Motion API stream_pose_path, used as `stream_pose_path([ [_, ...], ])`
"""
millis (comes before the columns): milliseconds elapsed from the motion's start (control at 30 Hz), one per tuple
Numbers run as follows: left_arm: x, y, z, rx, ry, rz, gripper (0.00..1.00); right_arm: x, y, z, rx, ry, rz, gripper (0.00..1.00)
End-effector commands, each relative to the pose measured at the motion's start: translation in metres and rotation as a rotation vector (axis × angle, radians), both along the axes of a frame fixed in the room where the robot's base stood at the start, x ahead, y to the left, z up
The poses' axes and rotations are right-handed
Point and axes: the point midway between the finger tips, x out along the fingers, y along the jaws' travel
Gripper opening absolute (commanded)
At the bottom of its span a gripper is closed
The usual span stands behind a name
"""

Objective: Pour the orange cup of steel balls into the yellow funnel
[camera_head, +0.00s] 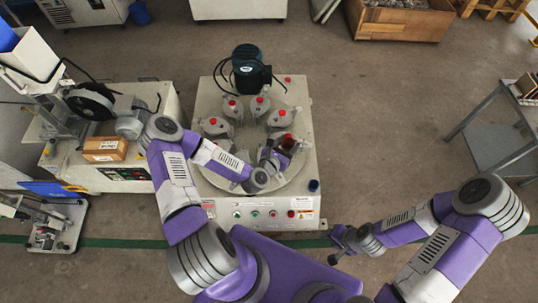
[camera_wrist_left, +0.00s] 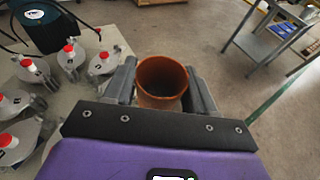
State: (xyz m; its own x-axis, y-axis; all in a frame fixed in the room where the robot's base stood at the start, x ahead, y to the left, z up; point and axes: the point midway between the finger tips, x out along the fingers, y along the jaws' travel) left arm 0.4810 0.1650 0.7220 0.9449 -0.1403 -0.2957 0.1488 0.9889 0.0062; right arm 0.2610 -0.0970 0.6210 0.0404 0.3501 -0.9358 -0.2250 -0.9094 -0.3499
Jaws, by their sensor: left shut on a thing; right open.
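My left gripper (camera_head: 276,157) is shut on the orange cup (camera_wrist_left: 162,78), which sits between its two fingers in the left wrist view. The cup's round mouth faces the camera and its inside is dark towards the bottom, so I cannot make out steel balls. In the head view the cup (camera_head: 288,142) shows as a small brownish shape at the gripper, over the right part of the round plate. My right gripper (camera_head: 338,245) is open and empty, low and right of the machine. I cannot make out a yellow funnel in either view.
Several grey fixtures with red caps (camera_head: 280,117) stand around the round plate of the machine (camera_head: 210,95). A dark motor (camera_head: 250,72) stands behind them. A cardboard box (camera_head: 105,149) lies on the left machine. A grey metal table (camera_head: 490,140) stands at right, with clear floor between.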

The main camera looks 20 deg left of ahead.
Motion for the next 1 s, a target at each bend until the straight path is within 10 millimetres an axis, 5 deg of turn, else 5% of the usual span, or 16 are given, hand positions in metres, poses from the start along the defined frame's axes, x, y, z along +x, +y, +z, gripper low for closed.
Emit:
stream_pose_path([
  [100, -0.001, -0.002, -0.037, -0.007, 0.003, -0.042, 0.13, 0.000, 0.000, -0.008, 0.000, 0.000, 0.000, 0.43],
  [600, 0.000, -0.012, -0.149, -0.001, -0.001, -0.243, 0.13, 0.000, 0.000, -0.034, 0.000, -0.001, 0.000, 0.43],
  [1000, 0.005, 0.008, -0.217, 0.016, -0.006, -0.281, 0.14, 0.000, 0.000, -0.058, 0.000, -0.001, 0.000, 0.43],
])
